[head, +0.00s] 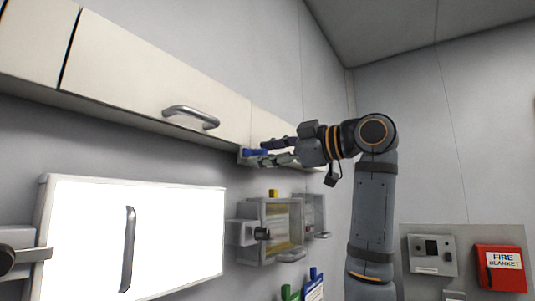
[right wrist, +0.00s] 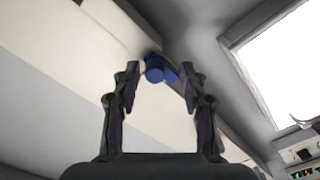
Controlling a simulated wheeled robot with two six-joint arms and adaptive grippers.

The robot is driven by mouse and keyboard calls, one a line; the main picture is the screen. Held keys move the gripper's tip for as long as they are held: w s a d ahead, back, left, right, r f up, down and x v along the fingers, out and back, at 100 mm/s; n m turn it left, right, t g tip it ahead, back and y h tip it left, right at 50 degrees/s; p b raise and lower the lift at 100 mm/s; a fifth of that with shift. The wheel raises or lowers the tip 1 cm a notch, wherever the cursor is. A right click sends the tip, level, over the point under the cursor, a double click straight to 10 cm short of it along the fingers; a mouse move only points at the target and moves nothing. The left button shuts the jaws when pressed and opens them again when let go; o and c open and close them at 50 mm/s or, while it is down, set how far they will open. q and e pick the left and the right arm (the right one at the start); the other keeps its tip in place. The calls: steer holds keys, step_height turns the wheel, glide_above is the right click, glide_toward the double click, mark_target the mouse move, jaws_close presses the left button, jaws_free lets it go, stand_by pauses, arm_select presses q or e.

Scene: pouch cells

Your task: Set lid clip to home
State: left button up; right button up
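A small blue part (head: 254,152), which may be the lid clip, sits at the lower edge of the pale wall cabinet (head: 160,95). In the right wrist view the blue part (right wrist: 155,70) has a round end and lies just ahead of and between the fingertips. My right gripper (head: 263,153) reaches left towards it, one finger above the other. In the right wrist view the right gripper (right wrist: 160,75) has its fingers spread, with a gap to the blue part on the left side. Whether the right fingertip touches it cannot be told. My left gripper is not in view.
Below the cabinet are a bright white panel (head: 85,235) with a grey handle and a clear-fronted wall box (head: 283,225) with a yellow block on top. Green and blue items (head: 313,285) stand lower. A red fire blanket box (head: 502,268) hangs at right.

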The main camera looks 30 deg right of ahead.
steer(key=v, duration=1.2)
steer(key=shift+w, duration=0.1)
